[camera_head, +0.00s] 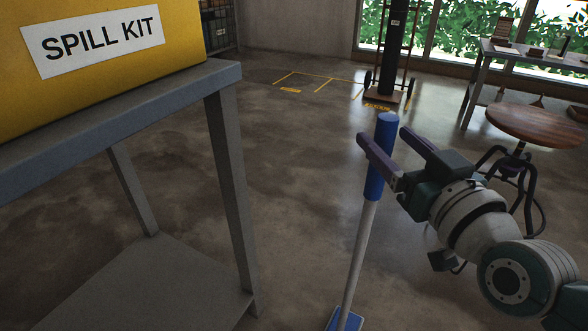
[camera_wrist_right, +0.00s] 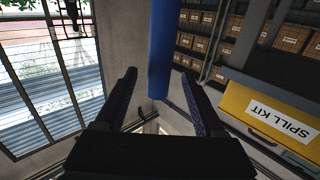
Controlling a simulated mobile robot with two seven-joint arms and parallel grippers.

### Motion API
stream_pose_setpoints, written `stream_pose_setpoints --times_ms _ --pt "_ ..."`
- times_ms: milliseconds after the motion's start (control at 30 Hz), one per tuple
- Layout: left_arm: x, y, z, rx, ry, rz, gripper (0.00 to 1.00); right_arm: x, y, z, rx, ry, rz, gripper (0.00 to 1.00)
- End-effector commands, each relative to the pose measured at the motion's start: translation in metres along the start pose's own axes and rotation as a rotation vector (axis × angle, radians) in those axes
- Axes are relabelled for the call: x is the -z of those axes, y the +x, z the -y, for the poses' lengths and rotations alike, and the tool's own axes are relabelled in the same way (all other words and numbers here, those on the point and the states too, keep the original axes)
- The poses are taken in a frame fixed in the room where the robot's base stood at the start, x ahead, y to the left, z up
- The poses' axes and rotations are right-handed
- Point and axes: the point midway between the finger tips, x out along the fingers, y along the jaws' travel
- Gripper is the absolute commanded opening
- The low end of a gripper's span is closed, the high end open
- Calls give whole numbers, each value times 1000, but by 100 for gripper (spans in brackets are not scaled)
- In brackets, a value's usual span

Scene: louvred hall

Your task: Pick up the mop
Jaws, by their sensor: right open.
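The mop stands nearly upright in the head view, with a blue grip (camera_head: 380,129) on top, a pale grey pole (camera_head: 357,255) and a blue head (camera_head: 345,320) cut off at the bottom edge. My right gripper (camera_head: 384,135) is open at the blue grip; its nearer finger crosses in front of the grip. In the right wrist view the blue grip (camera_wrist_right: 162,45) shows between the two fingers of my right gripper (camera_wrist_right: 160,75), with gaps on both sides. I cannot tell how deep it sits between them. My left gripper is not in view.
A yellow spill kit box (camera_head: 110,55) sits on a grey table (camera_head: 225,75) at left. A wooden round stool (camera_head: 530,124) and a bench (camera_head: 500,50) stand right, a hand truck (camera_head: 392,60) at the back. Floor between is clear.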

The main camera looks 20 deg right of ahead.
Motion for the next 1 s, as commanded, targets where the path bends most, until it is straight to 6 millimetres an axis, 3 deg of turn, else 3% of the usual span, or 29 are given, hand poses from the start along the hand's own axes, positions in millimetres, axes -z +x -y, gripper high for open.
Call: stream_pose_setpoints --times_ms 333,633,1000 --pt "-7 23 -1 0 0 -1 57 -4 48 0 0 1 -2 71" --pt "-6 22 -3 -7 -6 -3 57 -2 53 0 1 -1 2 71" --pt "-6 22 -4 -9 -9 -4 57 -2 52 0 1 0 1 30"
